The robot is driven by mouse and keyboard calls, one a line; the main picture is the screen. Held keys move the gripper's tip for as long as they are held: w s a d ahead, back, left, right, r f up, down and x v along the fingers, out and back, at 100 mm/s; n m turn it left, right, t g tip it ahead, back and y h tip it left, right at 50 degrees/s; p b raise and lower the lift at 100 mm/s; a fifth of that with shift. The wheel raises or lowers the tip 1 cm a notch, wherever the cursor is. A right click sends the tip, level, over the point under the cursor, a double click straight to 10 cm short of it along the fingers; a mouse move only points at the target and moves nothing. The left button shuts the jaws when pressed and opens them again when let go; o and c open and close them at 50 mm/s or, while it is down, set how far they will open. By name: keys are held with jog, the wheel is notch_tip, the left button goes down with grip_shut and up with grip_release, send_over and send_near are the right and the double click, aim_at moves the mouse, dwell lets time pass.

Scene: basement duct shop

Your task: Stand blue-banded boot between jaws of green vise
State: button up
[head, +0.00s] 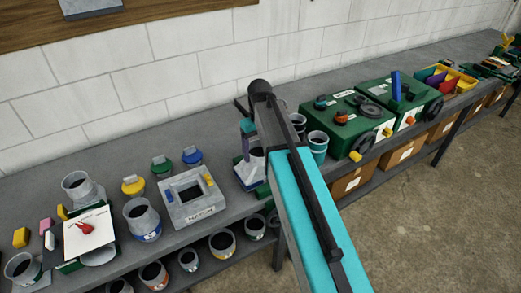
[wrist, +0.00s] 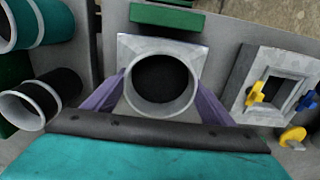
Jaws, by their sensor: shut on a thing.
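My gripper (wrist: 160,100) has purple fingers on both sides of a grey boot (wrist: 133,50) with a round open collar and a flared square base, and is shut on it. A green bar of the vise (wrist: 167,27) lies just beyond the base in the wrist view. In the head view the held boot (head: 248,178) is partly hidden by my arm, above or in the green vise (head: 262,190). I cannot tell whether its base rests in the jaws. Its band colour is not clear. Another grey boot with a blue band (head: 142,222) stands left on the bench.
A grey fixture (head: 195,208) with blue and yellow clamps stands beside the vise. Teal-banded cans (head: 318,147) and green machines (head: 345,125) stand on the other side. A white panel with a red knob (head: 85,232) is far left. More boots sit on the lower shelf.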

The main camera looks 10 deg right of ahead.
aim_at(260, 155)
jog(key=o, duration=1.8)
jog(key=shift+r, duration=0.1)
jog(key=shift+r+p, duration=0.6)
jog(key=shift+r, duration=0.2)
notch_tip(260, 155, up, 12)
jog(key=p, duration=0.2)
